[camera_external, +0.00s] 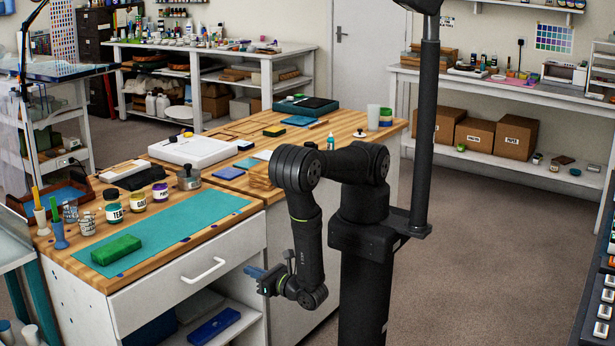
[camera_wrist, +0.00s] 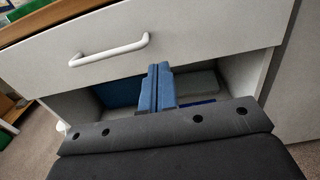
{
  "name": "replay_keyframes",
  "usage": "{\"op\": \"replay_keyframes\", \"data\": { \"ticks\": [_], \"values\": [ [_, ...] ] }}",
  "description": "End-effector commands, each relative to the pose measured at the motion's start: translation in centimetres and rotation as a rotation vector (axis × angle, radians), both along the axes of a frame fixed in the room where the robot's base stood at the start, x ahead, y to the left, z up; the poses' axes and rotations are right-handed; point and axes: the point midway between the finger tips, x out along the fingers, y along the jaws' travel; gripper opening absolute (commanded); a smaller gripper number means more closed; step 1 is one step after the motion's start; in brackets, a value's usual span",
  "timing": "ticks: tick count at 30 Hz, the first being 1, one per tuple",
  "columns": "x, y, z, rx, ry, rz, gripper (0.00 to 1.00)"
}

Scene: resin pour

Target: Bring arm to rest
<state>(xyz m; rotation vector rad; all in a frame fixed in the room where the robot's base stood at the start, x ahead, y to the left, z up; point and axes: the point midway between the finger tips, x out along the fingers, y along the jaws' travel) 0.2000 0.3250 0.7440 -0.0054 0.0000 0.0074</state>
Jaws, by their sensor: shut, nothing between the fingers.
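My gripper (camera_external: 258,272) hangs low in front of the white workbench, below the level of its top and to the right of the drawer handle in the external view. In the wrist view its two blue fingers (camera_wrist: 157,88) are pressed together with nothing between them. They point at the open shelf space under the drawer. The white drawer (camera_external: 190,275) is closed, and its handle (camera_wrist: 108,49) shows at the upper left of the wrist view. My gripper looks apart from the bench, though the exact gap is hard to tell.
On the bench top lie a teal mat (camera_external: 175,228), a green block (camera_external: 116,249), labelled jars (camera_external: 114,207) and a small metal pot (camera_external: 188,178). A blue item (camera_external: 214,326) lies on the shelf below the drawer. The floor (camera_external: 480,260) to the right is clear.

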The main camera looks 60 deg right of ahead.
Motion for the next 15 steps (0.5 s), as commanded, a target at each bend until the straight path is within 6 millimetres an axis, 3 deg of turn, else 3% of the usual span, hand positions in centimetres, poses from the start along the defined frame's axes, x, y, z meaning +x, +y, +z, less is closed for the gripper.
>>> {"op": "replay_keyframes", "data": {
  "ticks": [6, 15],
  "values": [
    [-2.7, 0.0, 0.0, 0.0, 0.0, 0.002, 0.0],
    [-3.8, 0.0, 0.0, 0.0, 0.0, 0.0, 0.0]
  ]
}}
